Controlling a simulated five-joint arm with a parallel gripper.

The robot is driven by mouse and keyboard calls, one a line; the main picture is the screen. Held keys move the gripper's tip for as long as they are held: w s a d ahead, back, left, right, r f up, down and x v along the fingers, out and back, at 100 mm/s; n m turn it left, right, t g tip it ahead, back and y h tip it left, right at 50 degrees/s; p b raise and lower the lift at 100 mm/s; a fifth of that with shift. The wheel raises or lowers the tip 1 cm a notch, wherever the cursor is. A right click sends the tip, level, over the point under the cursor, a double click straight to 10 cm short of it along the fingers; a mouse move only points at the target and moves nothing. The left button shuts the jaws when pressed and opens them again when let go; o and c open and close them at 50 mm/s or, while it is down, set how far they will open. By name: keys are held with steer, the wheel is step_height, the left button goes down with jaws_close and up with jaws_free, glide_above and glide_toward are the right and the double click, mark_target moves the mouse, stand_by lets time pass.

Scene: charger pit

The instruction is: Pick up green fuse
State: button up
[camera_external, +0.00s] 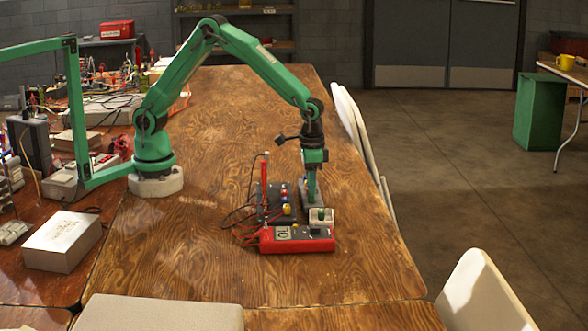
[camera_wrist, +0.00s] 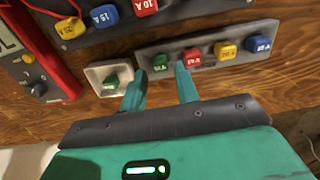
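In the wrist view a green fuse (camera_wrist: 160,62) sits at the left end of a grey strip (camera_wrist: 210,59), beside red, yellow and blue fuses. A second green fuse (camera_wrist: 112,81) sits in a small pale block (camera_wrist: 97,75) to the left, also visible in the external view (camera_external: 320,213). My gripper (camera_wrist: 161,72) is open, its fingertips on either side of the strip's green fuse. I cannot tell whether they touch it. In the external view my gripper (camera_external: 311,196) points down at the strip, and the strip's green fuse is hidden there.
A dark fuse block (camera_wrist: 120,22) with yellow, blue and red fuses lies above the strip. A red multimeter (camera_external: 290,243) with probes and cables lies close by. The wooden table (camera_external: 200,270) is clear around this group. White chairs (camera_external: 350,120) stand along its right edge.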

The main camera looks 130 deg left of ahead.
mark_target(311, 199)
steer(key=shift+f, duration=1.1)
jaws_close()
